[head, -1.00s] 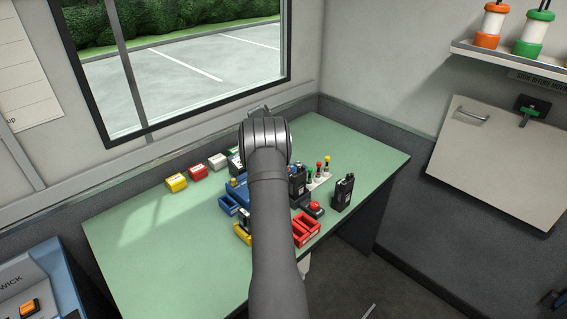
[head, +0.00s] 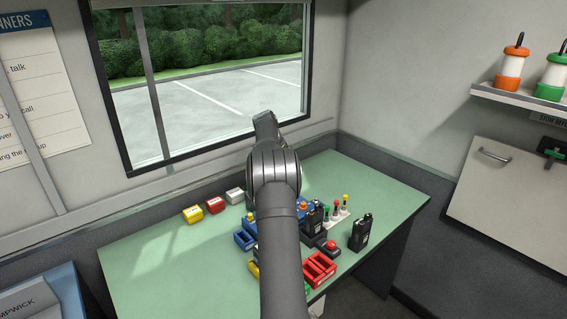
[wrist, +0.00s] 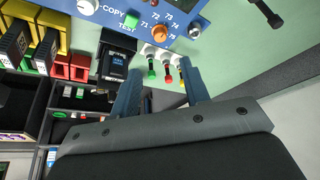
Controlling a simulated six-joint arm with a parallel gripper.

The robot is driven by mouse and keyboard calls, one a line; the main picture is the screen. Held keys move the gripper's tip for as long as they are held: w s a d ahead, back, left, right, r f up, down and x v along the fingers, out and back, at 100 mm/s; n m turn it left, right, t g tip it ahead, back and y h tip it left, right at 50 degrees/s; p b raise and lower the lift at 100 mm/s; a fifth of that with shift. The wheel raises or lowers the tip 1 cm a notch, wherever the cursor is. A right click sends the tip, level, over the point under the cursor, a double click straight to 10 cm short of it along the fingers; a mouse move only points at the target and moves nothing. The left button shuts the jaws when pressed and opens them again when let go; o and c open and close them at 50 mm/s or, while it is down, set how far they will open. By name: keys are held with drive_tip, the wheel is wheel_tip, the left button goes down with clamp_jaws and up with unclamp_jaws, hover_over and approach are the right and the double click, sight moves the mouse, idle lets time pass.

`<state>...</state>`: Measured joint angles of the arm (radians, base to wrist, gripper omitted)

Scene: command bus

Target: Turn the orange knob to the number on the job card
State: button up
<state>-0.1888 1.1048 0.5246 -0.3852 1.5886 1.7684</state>
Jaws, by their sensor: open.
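The orange knob (wrist: 159,30) sits on the blue panel (wrist: 108,22) in the wrist view, with the numbers 71 to 75 around it. Its pointer is too small to read. In the head view an orange knob top (head: 304,205) shows just right of my arm. My gripper (wrist: 162,72) is open, with its two blue fingers apart and nothing between them. The knob lies beyond the fingertips, and no contact shows. In the head view my arm hides part of the panel, and the fingers cannot be made out. I cannot identify the job card in either view.
Plugs with coloured tops (head: 335,209) stand beside the panel. A black radio (head: 361,232) stands to their right, near a red button (head: 331,245). Red bins (head: 319,269) lie in front. Yellow, red and white boxes line the back left. The green table (head: 150,250) is clear at left.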

drive_tip(key=v, duration=0.5)
drive_tip(key=shift+a+r, duration=0.15)
drive_tip(key=shift+r, duration=0.15)
drive_tip(key=x, duration=1.7)
drive_tip(key=shift+f, duration=0.2)
